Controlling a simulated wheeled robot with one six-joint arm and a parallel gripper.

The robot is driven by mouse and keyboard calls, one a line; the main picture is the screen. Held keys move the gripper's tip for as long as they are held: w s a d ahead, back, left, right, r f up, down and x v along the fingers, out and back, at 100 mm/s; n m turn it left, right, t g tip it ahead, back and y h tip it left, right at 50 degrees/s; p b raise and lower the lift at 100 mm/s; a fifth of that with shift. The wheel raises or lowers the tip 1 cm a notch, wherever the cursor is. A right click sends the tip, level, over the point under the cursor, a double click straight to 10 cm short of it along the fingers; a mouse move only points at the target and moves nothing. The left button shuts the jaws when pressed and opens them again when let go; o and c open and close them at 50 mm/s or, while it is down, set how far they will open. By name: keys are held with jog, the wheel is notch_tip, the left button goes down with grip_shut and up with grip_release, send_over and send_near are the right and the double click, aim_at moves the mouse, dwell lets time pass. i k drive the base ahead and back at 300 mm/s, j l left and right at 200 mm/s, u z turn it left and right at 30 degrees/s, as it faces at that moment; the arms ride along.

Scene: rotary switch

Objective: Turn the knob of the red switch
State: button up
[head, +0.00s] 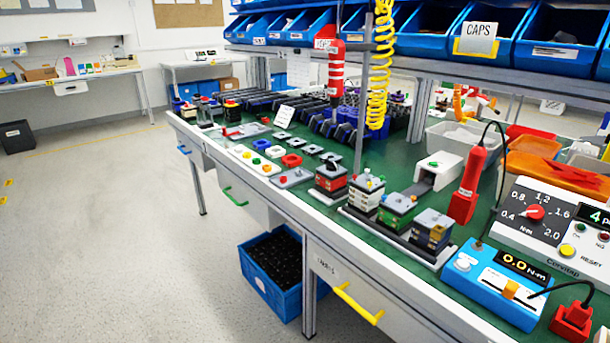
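Several rotary switches stand in a row on the green-topped workbench. The red switch (331,184) is the one at the left end of the row, a block with a red band between dark layers. A small dark knob (331,163) sits on its top; its pointing direction is too small to tell. Beside it are a white switch (366,194), a green switch (398,210) and a dark grey and yellow switch (432,231). My gripper is not in view.
A blue torque meter (497,284), a controller with a red dial (560,225) and a red tool (467,186) stand to the right. A red screwdriver (336,75) and a yellow coiled hose (380,70) hang above the bench. Floor (120,240) at left is clear; a blue crate (249,268) sits below.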

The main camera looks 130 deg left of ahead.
aim_at(330, 166)
jog(key=u, duration=3.7)
jog(key=i+j+z, duration=0.2)
jog(key=j, duration=0.15)
jog(key=i+j+z, duration=0.2)
jog(key=j, duration=0.15)
jog(key=i+j+z, duration=0.15)
jog(key=j, duration=0.2)
jog(key=i+j+z, duration=0.2)
jog(key=j, duration=0.2)
jog(key=j+z, duration=0.2)
jog(key=j, duration=0.2)
jog(key=j+z, duration=0.2)
jog(key=j, duration=0.25)
jog(key=i, duration=0.05)
